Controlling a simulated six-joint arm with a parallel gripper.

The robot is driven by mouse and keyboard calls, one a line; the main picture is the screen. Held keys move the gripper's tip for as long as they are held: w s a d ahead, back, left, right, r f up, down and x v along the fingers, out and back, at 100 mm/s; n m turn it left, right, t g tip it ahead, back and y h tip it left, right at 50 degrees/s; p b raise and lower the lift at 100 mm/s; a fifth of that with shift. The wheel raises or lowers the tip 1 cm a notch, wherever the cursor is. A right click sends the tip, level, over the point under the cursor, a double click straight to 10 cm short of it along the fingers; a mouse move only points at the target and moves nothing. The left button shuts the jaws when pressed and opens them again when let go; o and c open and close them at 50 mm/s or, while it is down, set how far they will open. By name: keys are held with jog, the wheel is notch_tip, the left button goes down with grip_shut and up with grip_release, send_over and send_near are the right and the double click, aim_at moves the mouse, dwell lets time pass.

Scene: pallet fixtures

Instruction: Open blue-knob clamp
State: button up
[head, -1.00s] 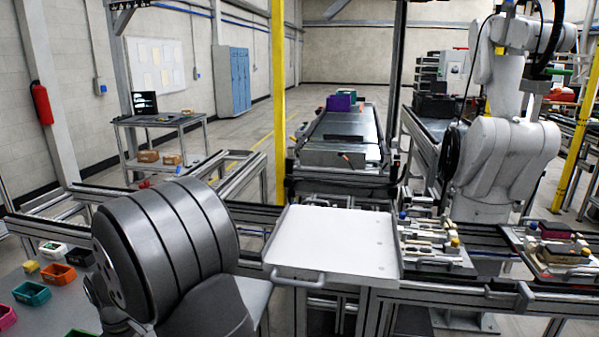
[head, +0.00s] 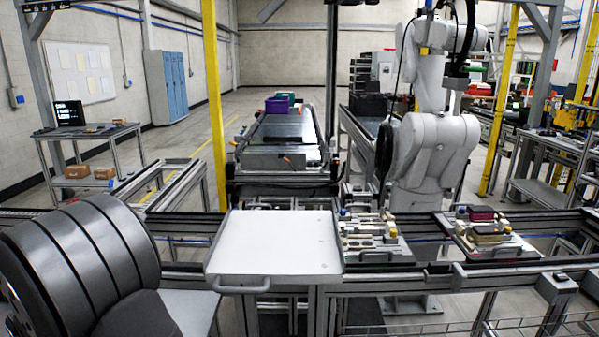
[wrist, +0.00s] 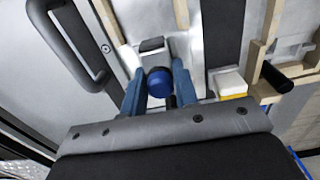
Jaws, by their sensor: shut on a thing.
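In the wrist view the blue knob (wrist: 158,82) of the clamp lies between the two blue fingers of my gripper (wrist: 158,88). The gripper is shut on it. A pale clamp part with a dark top (wrist: 152,45) shows just beyond the knob. In the head view a small blue knob (head: 343,211) stands at the back left corner of the nearer fixture pallet (head: 376,256). My gripper cannot be made out in the head view.
In the wrist view a dark handle (wrist: 72,45) is at left, and a white-and-yellow block (wrist: 231,84) and a black knob (wrist: 278,78) are at right. In the head view an empty white tray (head: 272,245) is left of the pallet; a second loaded pallet (head: 510,250) is right.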

jog(key=shift+a, duration=1.5)
jog(key=o, duration=0.8)
jog(key=shift+c, duration=0.2)
notch_tip(320, 180, up, 8)
dwell(0.5)
jog(key=shift+f, duration=4)
jog(key=shift+r, duration=0.1)
